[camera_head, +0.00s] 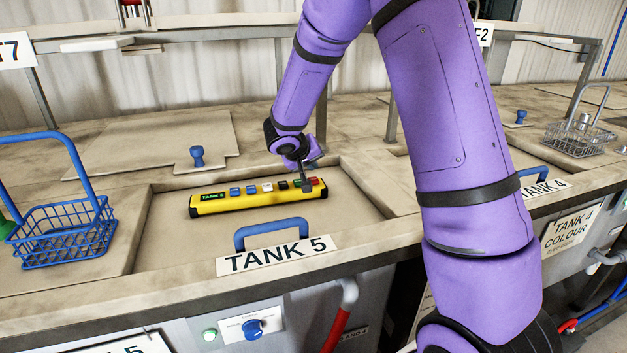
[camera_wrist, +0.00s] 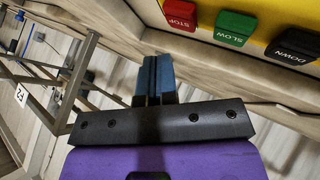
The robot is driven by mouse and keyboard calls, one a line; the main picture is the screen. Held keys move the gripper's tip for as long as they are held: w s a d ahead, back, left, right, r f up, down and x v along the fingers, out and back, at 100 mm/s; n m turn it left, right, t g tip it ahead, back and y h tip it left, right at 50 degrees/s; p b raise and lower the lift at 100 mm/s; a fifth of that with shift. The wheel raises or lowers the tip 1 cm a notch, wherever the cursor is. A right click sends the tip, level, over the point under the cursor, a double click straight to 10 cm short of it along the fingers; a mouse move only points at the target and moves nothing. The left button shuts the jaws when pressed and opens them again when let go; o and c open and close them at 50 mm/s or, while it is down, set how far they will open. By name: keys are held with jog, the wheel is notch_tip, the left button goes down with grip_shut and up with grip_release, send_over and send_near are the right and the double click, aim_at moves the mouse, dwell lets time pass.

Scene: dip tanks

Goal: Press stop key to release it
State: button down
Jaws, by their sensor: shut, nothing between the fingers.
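The yellow control pendant (camera_head: 235,203) lies on the sunken Tank 5 lid, with a row of coloured keys along its top. Its red stop key (camera_wrist: 180,14), lettered STOP, is at the top of the wrist view. In the head view the stop key (camera_head: 314,181) is at the pendant's right end. I cannot tell whether the key is down or up. My gripper (camera_head: 307,188) is at the pendant's right end, fingers pointing down. In the wrist view my gripper (camera_wrist: 154,62) is shut and empty, with its tips apart from the stop key in the picture. Contact cannot be told.
The green SLOW key (camera_wrist: 235,28) and black DOWN key (camera_wrist: 292,44) sit beside the stop key. A blue lid handle (camera_head: 272,231) stands in front of the pendant. A blue wire basket (camera_head: 62,240) is at left and a grey basket (camera_head: 578,138) at far right.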

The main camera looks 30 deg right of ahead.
jog(key=shift+r, duration=1.9)
